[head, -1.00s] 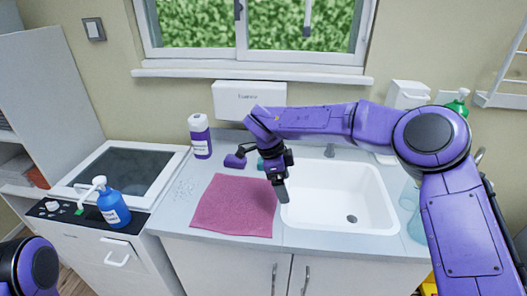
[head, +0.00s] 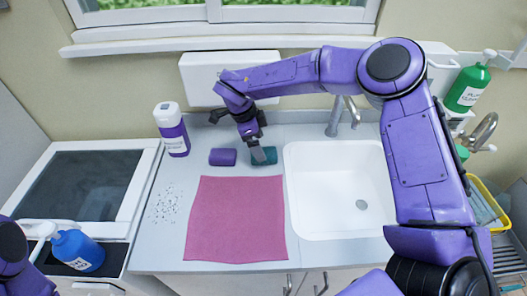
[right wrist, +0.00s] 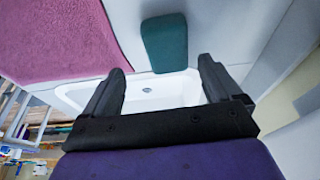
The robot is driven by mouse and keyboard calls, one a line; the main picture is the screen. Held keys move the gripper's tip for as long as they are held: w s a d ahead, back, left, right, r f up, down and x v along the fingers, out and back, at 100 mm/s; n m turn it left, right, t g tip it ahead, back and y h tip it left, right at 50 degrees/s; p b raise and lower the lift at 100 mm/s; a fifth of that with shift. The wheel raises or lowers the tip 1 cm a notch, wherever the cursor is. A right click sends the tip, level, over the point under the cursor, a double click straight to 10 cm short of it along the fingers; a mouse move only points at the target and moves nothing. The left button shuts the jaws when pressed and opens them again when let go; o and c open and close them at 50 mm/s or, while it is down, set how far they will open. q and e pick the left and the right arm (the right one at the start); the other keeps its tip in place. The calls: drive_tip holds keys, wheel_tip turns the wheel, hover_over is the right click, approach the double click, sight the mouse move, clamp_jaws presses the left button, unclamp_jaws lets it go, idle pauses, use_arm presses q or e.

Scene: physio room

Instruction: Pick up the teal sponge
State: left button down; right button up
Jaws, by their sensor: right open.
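The teal sponge (head: 270,156) lies on the counter behind the pink cloth, near the back left of the sink. My right gripper (head: 260,157) points down at it and partly covers it in the head view. In the right wrist view the teal sponge (right wrist: 164,42) lies ahead of the open fingertips (right wrist: 161,65), with nothing between the jaws but the sink behind. Whether the fingers touch the sponge I cannot tell. Only a purple part of my left arm shows at the lower left; its gripper is out of view.
A purple sponge (head: 222,157) lies just left of the teal one. The pink cloth (head: 235,220) lies in front, the white sink (head: 335,195) to the right. A purple-and-white bottle (head: 172,128) stands at the back left. A white wall box (head: 205,70) is behind.

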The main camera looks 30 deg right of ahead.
drive_tip(key=shift+p+x, duration=0.75)
drive_tip(key=shift+x, duration=0.2)
drive_tip(key=f, duration=0.2)
drive_tip(key=w+d+f, duration=0.1)
drive_tip(key=shift+w+f+p, duration=0.1)
drive_tip(key=shift+f+p, duration=0.2)
drive_tip(key=shift+p, duration=0.1)
drive_tip(key=shift+d+f, duration=0.15)
drive_tip(key=shift+f, duration=0.15)
drive_tip(key=shift+s+r, duration=0.2)
drive_tip(key=shift+s, duration=0.15)
drive_tip(key=c, duration=0.4)
use_arm(q)
wheel_tip(320, 180, up, 2)
drive_tip(key=shift+s+r, duration=0.1)
drive_tip(key=shift+r, duration=0.05)
use_arm(e)
drive_tip(key=c, duration=0.6)
